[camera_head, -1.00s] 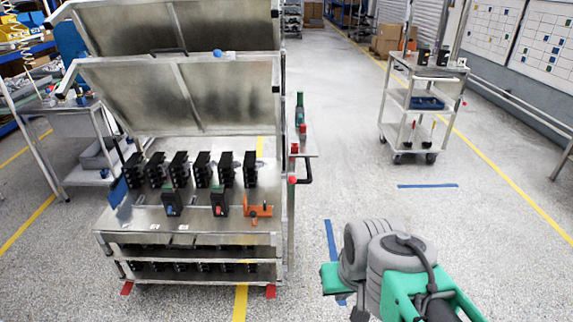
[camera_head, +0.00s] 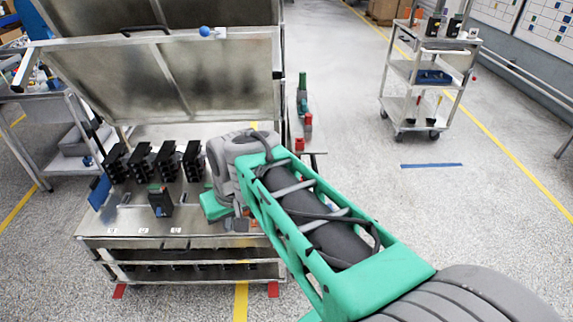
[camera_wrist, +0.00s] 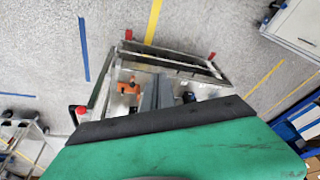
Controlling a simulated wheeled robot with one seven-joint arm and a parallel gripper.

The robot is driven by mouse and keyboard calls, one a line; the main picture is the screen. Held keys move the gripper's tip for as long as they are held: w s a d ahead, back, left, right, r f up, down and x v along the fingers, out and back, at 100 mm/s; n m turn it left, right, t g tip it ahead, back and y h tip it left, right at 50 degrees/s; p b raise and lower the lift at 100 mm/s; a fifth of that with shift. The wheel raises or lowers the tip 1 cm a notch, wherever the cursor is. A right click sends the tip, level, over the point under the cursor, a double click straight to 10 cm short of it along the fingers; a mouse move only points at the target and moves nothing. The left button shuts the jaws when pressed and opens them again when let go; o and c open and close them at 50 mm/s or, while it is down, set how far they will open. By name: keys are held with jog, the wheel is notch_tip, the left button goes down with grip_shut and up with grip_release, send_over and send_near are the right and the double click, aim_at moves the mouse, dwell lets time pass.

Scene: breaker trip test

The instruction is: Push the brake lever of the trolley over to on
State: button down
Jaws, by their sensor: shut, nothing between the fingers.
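The steel test trolley (camera_head: 200,240) stands on the left with its lid raised. In the wrist view a red knob (camera_wrist: 82,109) shows at the trolley side that is the right side in the head view. It may belong to the brake lever, but its shaft and setting are unclear; in the head view my arm covers that place. My gripper (camera_head: 232,222) is over the trolley's front right deck. In the wrist view its two grey fingers (camera_wrist: 158,88) are together and empty, beside an orange clamp-like part (camera_wrist: 127,87), apart from the red knob.
Black breakers (camera_head: 165,162) stand on the deck, with one (camera_head: 160,203) nearer the front. The raised lid (camera_head: 180,85) rises behind my gripper. A second trolley (camera_head: 412,70) stands at the back right.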

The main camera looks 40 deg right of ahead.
jog(key=w+d+r+m+p, duration=0.2)
jog(key=w+d, duration=0.3)
jog(key=d, duration=0.7)
jog(key=w+d+r+m+p, duration=0.15)
jog(key=w+d, duration=0.25)
jog(key=d, duration=0.8)
jog(key=s+d+f+m+t+y, duration=0.15)
jog(key=s+d, duration=0.25)
jog(key=d, duration=0.9)
jog(key=a+p+x, duration=0.2)
jog(key=p+x, duration=0.1)
jog(key=x, duration=1.1)
jog(key=shift+r, duration=0.2)
jog(key=shift+s+d+f+h, duration=0.1)
jog(key=shift+s+f+h, duration=0.05)
jog(key=shift+h, duration=0.2)
